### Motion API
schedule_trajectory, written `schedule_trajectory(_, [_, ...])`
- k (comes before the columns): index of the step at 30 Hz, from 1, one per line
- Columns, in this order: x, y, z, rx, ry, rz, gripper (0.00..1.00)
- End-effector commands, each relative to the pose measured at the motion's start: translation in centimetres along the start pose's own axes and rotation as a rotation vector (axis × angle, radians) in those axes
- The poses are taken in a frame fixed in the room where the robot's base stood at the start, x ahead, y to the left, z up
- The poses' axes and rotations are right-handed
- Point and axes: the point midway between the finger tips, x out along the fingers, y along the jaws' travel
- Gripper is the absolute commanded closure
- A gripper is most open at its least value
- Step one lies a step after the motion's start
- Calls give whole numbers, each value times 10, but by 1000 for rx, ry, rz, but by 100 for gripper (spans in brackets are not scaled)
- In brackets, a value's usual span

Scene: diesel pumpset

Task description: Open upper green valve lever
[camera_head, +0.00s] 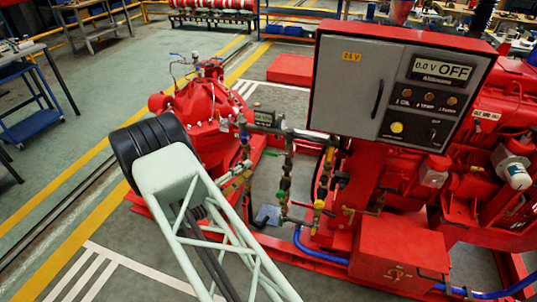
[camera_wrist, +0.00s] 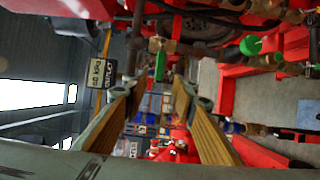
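The upper green valve lever (camera_wrist: 160,67) shows in the wrist view, which is turned on its side. It is a short green bar beside a brass fitting on the pipework. My gripper (camera_wrist: 159,88) is open, with one finger on each side of the line to this lever. The lever appears just beyond the fingertips, and I cannot tell if they touch it. A second, lower green lever (camera_wrist: 251,45) is at the right; it also shows in the head view (camera_head: 283,196). In the head view my gripper (camera_head: 242,168) is small beside the pipes, partly hidden by my arm.
An outlet pressure display (camera_wrist: 102,74) is close to the left finger. Pipes and brass fittings (camera_wrist: 195,47) cross the top of the wrist view. In the head view a grey control panel (camera_head: 395,85) stands right of the pipework, with a red pump (camera_head: 205,105) behind.

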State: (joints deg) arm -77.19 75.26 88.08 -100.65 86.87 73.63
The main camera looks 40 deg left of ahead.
Motion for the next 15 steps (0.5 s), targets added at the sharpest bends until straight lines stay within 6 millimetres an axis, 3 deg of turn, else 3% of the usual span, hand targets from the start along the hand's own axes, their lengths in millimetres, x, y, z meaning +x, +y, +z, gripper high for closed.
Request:
schedule_trajectory(8, [11,0,0,0,-1,-1,75])
schedule_trajectory(15, [36,0,1,1,-2,-1,75])
